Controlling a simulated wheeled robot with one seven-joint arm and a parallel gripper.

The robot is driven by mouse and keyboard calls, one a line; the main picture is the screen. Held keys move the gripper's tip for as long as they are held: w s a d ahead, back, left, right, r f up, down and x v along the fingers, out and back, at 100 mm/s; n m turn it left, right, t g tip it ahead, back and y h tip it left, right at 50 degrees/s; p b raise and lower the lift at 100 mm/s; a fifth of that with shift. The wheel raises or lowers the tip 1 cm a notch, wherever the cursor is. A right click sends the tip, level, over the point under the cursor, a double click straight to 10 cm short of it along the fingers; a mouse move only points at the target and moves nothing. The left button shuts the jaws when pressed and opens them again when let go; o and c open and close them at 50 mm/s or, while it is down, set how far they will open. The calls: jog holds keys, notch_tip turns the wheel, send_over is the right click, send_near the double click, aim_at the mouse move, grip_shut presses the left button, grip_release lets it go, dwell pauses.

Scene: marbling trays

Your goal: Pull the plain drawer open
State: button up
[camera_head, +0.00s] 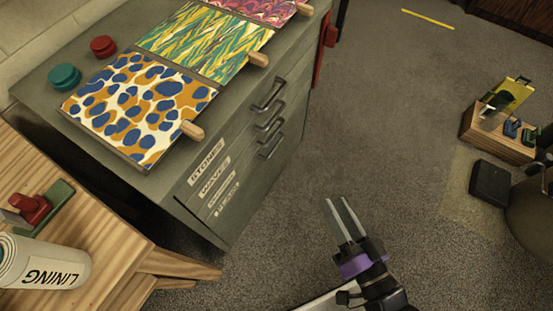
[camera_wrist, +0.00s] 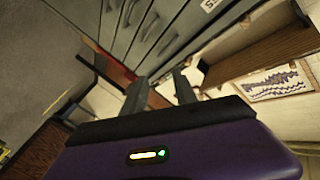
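The grey-green drawer cabinet (camera_head: 200,165) stands at the left in the head view, its drawer fronts facing the open floor. The fronts carry stacked white labels; the top label (camera_head: 206,162) reads STONES and the one below it reads WAVES. The lower labels (camera_head: 227,199) are too small to read surely, so I cannot tell which is plain. Dark bar handles (camera_head: 270,122) sit on the fronts, and the drawers look closed. My gripper (camera_head: 336,200) is open and empty, out in front of the cabinet and apart from it. The wrist view shows its parted fingers (camera_wrist: 160,77) and handles (camera_wrist: 140,28) beyond.
Patterned sheets (camera_head: 140,105) and round lidded pots (camera_head: 64,77) lie on the cabinet top. A wooden table (camera_head: 110,250) with a LINING roll (camera_head: 45,263) stands at near left. A wooden box (camera_head: 490,130) is at right. Carpet (camera_head: 380,130) between is clear.

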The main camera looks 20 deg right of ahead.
jog(key=w+f+m+t+h+b, duration=0.1)
jog(key=w+f+m+b, duration=0.4)
jog(key=f, duration=0.4)
jog(key=w+f+m+t+b, duration=0.1)
jog(key=w+f+m+b, duration=0.1)
jog(key=w+f+b, duration=0.6)
jog(key=w+a+f+m+h+b, duration=0.1)
jog(key=w+f+m+h+b, duration=0.1)
jog(key=w+f+m+b, duration=0.75)
jog(key=w+d+f+n+b, duration=0.1)
jog(key=w+n+b, duration=0.1)
jog(key=w, duration=0.8)
jog(key=shift+w+f, duration=0.15)
jog(key=shift+f, duration=0.2)
jog(key=shift+n, duration=0.25)
grip_shut()
